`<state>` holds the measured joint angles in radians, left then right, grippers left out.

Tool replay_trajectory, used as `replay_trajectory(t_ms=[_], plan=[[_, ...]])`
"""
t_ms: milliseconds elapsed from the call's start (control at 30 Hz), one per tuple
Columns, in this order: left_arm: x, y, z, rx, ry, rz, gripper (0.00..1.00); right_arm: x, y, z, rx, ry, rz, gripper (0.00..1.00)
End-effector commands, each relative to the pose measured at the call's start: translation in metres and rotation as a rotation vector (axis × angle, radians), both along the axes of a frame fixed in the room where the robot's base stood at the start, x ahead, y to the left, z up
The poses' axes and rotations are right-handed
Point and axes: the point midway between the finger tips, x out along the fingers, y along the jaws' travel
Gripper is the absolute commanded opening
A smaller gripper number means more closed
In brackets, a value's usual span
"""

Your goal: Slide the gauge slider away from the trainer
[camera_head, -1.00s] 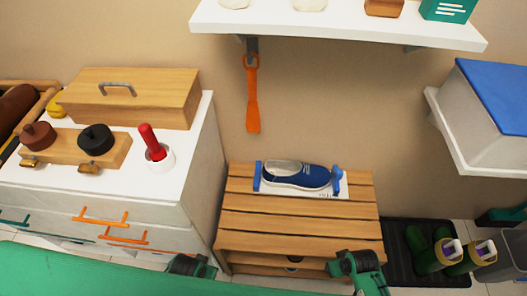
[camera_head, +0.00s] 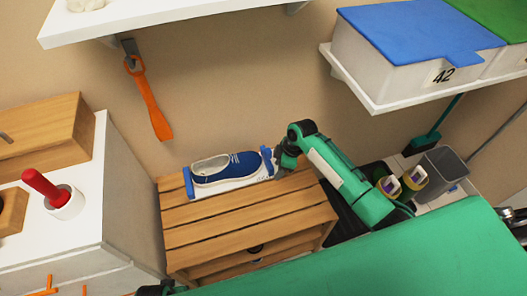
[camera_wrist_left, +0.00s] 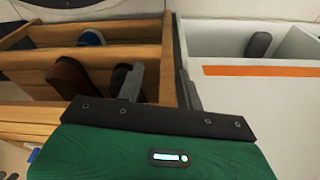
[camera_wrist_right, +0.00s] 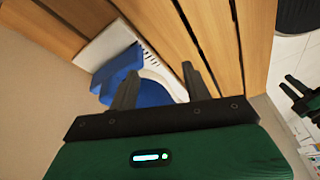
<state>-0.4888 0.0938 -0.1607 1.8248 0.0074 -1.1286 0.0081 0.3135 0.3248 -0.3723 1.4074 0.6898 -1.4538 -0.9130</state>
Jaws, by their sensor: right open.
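The blue trainer (camera_head: 225,168) with a white sole lies on the white gauge plate (camera_head: 230,189) on the slatted wooden bench. A blue upright stands at the left end of the plate, by one end of the trainer. The blue gauge slider (camera_head: 267,160) stands at the other end. My right gripper (camera_head: 277,162) is open and right beside the slider, partly covering it. In the right wrist view blue slider (camera_wrist_right: 118,68) shows by the left finger; contact is unclear. My left gripper (camera_wrist_left: 162,85) is open and empty, low in front of the bench.
A white shelf with a blue-lidded box (camera_head: 400,55) hangs at upper right. An orange shoehorn (camera_head: 148,100) hangs on the wall behind the bench (camera_head: 235,222). A white cabinet with a red-handled tool (camera_head: 45,188) stands at left.

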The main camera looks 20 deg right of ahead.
Motion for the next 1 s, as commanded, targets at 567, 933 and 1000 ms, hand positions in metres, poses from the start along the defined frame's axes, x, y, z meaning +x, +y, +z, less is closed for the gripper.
replay_trajectory(t_ms=[567,933,1000], plan=[[-0.004,-0.006,-0.014,-0.009,0.014,0.002,0.36,0.092,-0.032,0.102,0.072,-0.072,0.402,0.49],[-0.002,-0.006,-0.004,-0.011,0.01,0.004,0.36,0.09,-0.006,0.04,0.073,-0.069,0.401,0.49],[-0.002,-0.006,-0.002,-0.012,0.008,0.004,0.36,0.09,-0.001,0.026,0.073,-0.069,0.401,0.49]])
